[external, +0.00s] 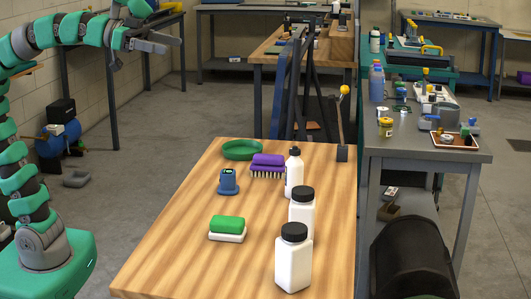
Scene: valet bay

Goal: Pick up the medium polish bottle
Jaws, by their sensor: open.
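Three white bottles with black caps stand upright on the wooden table, toward its right side. The front wide bottle (293,262) is nearest the camera. A similar wide bottle (302,212) stands just behind it, its lower part partly hidden. A slimmer bottle (293,174) with a narrow cap stands farther back. I cannot tell for sure from their looks which is the medium polish bottle. My gripper (164,44) is open and empty at the upper left, raised well away from the bottles.
The wooden table (180,245) also holds a green-and-white sponge block (227,228), a blue object (228,182), a purple brush (267,165) and a green dish (243,149). A grey workbench (415,147) with cluttered items stands to the right. The table's left front is clear.

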